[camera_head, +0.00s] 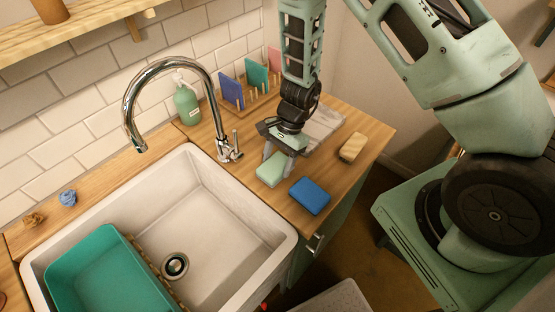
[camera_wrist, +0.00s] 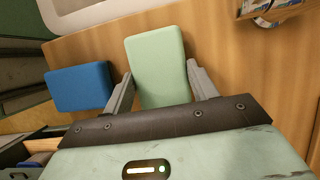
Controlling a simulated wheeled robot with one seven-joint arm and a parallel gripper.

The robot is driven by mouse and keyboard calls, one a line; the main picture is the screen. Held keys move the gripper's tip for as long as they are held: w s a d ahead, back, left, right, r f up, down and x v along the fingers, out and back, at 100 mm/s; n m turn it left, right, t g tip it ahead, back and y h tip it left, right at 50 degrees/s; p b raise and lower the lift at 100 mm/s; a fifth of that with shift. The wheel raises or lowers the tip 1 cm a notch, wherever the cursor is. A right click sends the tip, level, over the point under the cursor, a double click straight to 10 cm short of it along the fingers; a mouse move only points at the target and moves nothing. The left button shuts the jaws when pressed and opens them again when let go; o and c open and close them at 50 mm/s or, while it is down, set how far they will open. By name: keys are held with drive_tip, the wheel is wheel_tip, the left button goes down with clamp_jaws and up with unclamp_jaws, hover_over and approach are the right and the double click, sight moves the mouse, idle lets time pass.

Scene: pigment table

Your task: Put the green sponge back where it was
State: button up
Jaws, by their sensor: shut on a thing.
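The pale green sponge (camera_head: 271,169) is on or just above the wooden counter, to the right of the sink. My gripper (camera_head: 279,157) reaches down over it and is shut on it. In the wrist view the green sponge (camera_wrist: 158,65) sits between the two fingers of my gripper (camera_wrist: 160,88). I cannot tell whether the sponge touches the counter. A blue sponge (camera_head: 310,195) lies on the counter just to the right of the green one. It also shows left of my fingers in the wrist view (camera_wrist: 79,87).
A tan block (camera_head: 352,147) lies farther right on the counter (camera_head: 365,130). Behind stand a wooden rack with coloured cards (camera_head: 256,75) and a soap bottle (camera_head: 187,104). The tap (camera_head: 222,120) and white sink (camera_head: 205,205) with a teal basin (camera_head: 95,275) are to the left.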

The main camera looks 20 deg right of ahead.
drive_tip(key=shift+f, duration=0.25)
drive_tip(key=shift+f, duration=0.15)
drive_tip(key=o, duration=0.9)
